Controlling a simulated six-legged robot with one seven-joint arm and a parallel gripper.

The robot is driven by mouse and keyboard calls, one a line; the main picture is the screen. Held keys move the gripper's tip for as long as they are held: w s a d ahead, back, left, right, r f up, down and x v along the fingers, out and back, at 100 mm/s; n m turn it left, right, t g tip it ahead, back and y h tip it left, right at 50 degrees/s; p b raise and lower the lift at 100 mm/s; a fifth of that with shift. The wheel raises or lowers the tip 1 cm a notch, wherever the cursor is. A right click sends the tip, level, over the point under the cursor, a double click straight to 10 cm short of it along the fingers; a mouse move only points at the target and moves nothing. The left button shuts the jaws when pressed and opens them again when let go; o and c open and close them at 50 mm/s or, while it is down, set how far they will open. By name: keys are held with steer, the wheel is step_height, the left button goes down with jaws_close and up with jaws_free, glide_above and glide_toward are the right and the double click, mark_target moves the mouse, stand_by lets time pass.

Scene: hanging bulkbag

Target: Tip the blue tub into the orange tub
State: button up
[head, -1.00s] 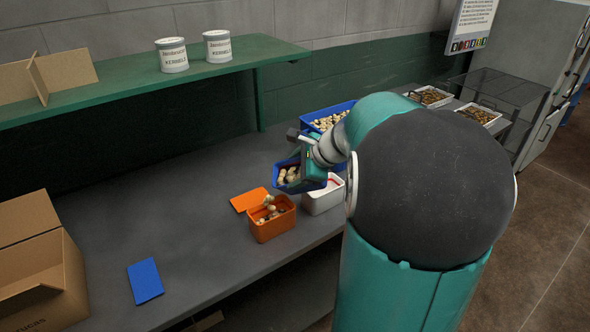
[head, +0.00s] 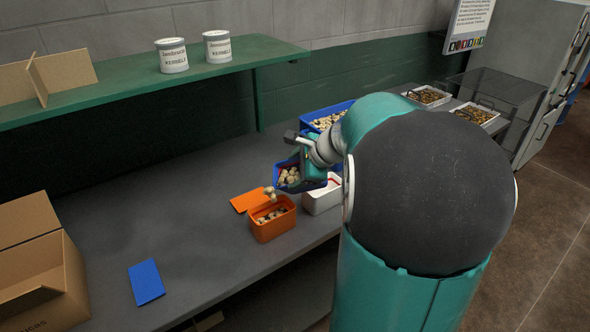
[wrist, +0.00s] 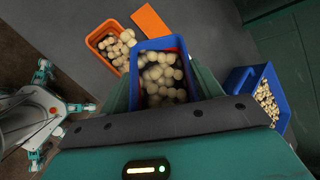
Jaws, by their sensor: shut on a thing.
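The blue tub (head: 312,183) is held tilted above the bench, to the right of and above the orange tub (head: 273,230). Pale round pieces lie inside it, and some are in the air over the orange tub. My gripper (head: 309,165) is shut on the blue tub; its fingers flank the tub in the wrist view (wrist: 160,100). The blue tub (wrist: 187,72) still holds many pieces there. The orange tub (wrist: 93,41) stands upright on the bench with several pieces inside, seen beyond the blue tub's upper left.
An orange lid (head: 247,200) and a blue lid (head: 146,281) lie on the bench. A white tub (head: 322,200) stands right of the orange tub. A larger blue bin (head: 311,117) of pieces is behind. A cardboard box (head: 40,275) is at left.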

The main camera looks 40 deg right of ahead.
steer(key=shift+a+h, duration=0.2)
steer(key=shift+h, duration=0.1)
stand_by(0.9)
steer(key=shift+s, duration=0.1)
steer(key=shift+n, duration=0.3)
stand_by(0.3)
steer(key=shift+a+f+h, duration=0.15)
steer(key=shift+a+h, duration=0.1)
steer(key=shift+h, duration=0.25)
steer(key=shift+d, duration=0.1)
stand_by(0.3)
